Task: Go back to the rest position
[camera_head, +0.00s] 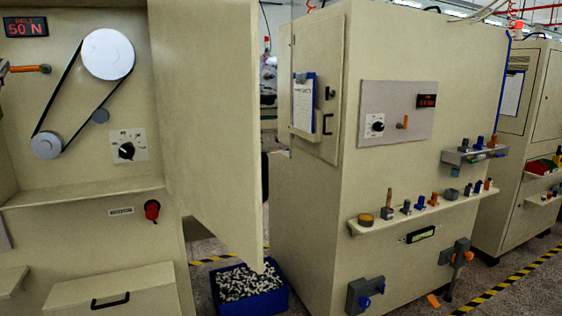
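Neither of my grippers shows in the head view, so I cannot see their pose or whether they hold anything. On the left is a beige machine with a black belt (67,82) around a large white pulley (108,54) and a smaller lower pulley (46,145). It has a red "50 N" display (26,27), a rotary knob (126,151) and a red switch (152,210). A beige panel like an open door (212,110) stands out at its right side.
A blue bin (252,301) full of small pieces stands on the floor between the machines. A beige cabinet (300,215) at centre right carries a shelf (375,227) with several small parts. Another cabinet (530,130) stands far right. Yellow-black tape (505,286) marks the floor.

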